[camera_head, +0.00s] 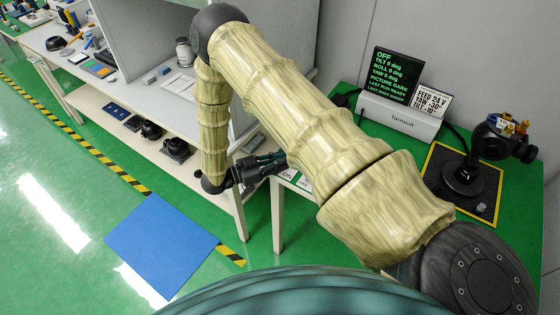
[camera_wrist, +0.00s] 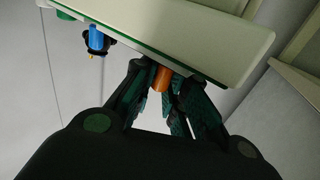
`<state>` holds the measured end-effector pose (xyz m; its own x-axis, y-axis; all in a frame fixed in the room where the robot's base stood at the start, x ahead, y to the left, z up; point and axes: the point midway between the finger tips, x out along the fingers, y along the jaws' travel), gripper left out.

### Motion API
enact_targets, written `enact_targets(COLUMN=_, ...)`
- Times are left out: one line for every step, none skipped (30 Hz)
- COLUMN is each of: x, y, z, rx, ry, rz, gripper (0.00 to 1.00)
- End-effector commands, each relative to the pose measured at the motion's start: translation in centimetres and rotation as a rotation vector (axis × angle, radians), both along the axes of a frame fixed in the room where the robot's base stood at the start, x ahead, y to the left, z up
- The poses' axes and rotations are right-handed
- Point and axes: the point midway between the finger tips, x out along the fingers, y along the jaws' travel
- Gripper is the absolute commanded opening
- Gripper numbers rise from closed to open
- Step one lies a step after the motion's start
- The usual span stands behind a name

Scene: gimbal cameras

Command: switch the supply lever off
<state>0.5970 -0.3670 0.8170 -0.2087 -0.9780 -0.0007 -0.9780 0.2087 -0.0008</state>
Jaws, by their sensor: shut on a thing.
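My gripper (camera_head: 278,163) is at the front edge of the green-topped table, left of my arm. In the wrist view its fingers (camera_wrist: 163,88) are shut on an orange piece (camera_wrist: 162,78), which looks like the supply lever's handle, below the table's edge. The lever is hidden in the head view. A white label (camera_head: 288,175) reading "ON" lies by the gripper; a second label (camera_head: 304,183) beside it is partly hidden by my arm. The white supply box (camera_head: 398,117) marked "Tarnvolt" stands at the back. The black display (camera_head: 392,75) above it reads "OFF" and "PICTURE DARK".
A black gimbal camera (camera_head: 465,175) stands on a yellow-edged mat at right. A sign (camera_head: 431,101) reads "FEED 24 V".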

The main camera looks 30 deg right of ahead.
Motion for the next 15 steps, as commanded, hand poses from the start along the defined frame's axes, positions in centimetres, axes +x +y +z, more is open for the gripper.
enact_targets(x=-0.12, y=-0.08, z=-0.15, rx=0.000, ry=0.003, rz=-0.011, gripper=0.00)
enact_targets(x=-0.07, y=-0.10, z=-0.20, rx=-0.001, ry=0.002, rz=-0.019, gripper=0.00)
enact_targets(x=0.00, y=-0.11, z=-0.27, rx=-0.001, ry=0.001, rz=-0.034, gripper=0.00)
enact_targets(x=0.05, y=-0.12, z=-0.32, rx=-0.001, ry=0.001, rz=-0.048, gripper=0.00)
enact_targets(x=0.12, y=-0.13, z=-0.35, rx=-0.001, ry=0.000, rz=-0.062, gripper=0.00)
enact_targets(x=0.17, y=-0.11, z=-0.36, rx=-0.002, ry=0.000, rz=-0.082, gripper=0.00)
enact_targets(x=0.21, y=-0.11, z=-0.35, rx=-0.002, ry=0.000, rz=-0.098, gripper=0.00)
enact_targets(x=0.27, y=-0.12, z=-0.33, rx=-0.001, ry=0.001, rz=-0.111, gripper=0.00)
enact_targets(x=0.30, y=-0.12, z=-0.29, rx=0.001, ry=0.002, rz=-0.127, gripper=0.00)
enact_targets(x=0.31, y=-0.11, z=-0.23, rx=0.001, ry=0.003, rz=-0.134, gripper=0.00)
enact_targets(x=0.30, y=-0.11, z=-0.16, rx=0.001, ry=0.004, rz=-0.137, gripper=0.00)
enact_targets(x=0.30, y=-0.09, z=-0.09, rx=0.000, ry=0.004, rz=-0.138, gripper=0.00)
enact_targets(x=0.29, y=-0.10, z=-0.06, rx=0.000, ry=0.004, rz=-0.137, gripper=0.00)
enact_targets(x=0.29, y=-0.10, z=-0.05, rx=0.000, ry=0.005, rz=-0.137, gripper=0.00)
enact_targets(x=0.28, y=-0.11, z=-0.05, rx=0.000, ry=0.005, rz=-0.137, gripper=0.00)
